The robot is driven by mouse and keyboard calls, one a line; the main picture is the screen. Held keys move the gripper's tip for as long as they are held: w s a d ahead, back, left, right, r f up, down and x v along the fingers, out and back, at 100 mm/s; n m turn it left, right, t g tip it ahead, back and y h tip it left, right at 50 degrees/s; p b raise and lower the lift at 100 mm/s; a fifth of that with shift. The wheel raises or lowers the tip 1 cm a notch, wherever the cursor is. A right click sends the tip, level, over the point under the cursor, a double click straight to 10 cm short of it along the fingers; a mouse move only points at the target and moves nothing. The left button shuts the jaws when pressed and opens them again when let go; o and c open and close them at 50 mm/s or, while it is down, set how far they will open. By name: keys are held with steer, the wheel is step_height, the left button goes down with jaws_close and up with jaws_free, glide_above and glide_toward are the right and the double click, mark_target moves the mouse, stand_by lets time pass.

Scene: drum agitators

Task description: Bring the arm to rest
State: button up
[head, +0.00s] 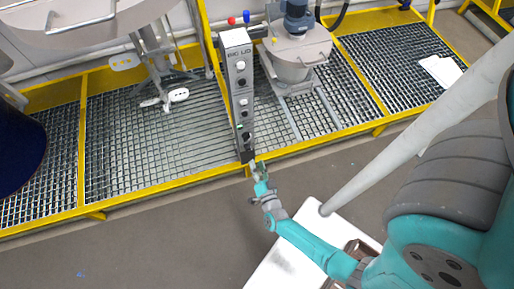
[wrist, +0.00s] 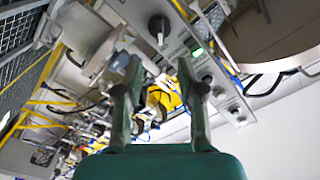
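My arm, teal and grey, reaches from the lower right of the head view toward the control post. My gripper (head: 259,169) is at the foot of a tall grey control post (head: 240,90) with several knobs and a small green light. Whether it touches the post cannot be told. In the wrist view my gripper (wrist: 160,68) has its two dark fingers apart, with nothing held between them. The control post's panel (wrist: 178,38) shows beyond the fingertips, with a black knob and a lit green display.
Yellow-edged grating platforms (head: 160,130) run across the back. A metal drum with a lid and motor (head: 298,52) stands right of the post, and a larger vessel (head: 80,20) at upper left. A dark blue drum (head: 18,155) is at the left edge. Grey floor (head: 170,245) is clear in front.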

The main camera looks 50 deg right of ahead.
stand_by(0.3)
steer(key=s+a+r+n+t+y, duration=0.1)
steer(key=s+a+r+n+y, duration=0.8)
steer(key=s+r, duration=0.5)
steer(key=s+a+r+n, duration=0.2)
steer(key=s+r+n, duration=0.1)
steer(key=r, duration=0.6)
steer(key=s+a+r+n+g+y, duration=0.1)
steer(key=s+a+r+n, duration=0.2)
steer(key=r, duration=0.7)
steer(key=shift+s+a, duration=0.15)
steer(key=shift+s, duration=0.75)
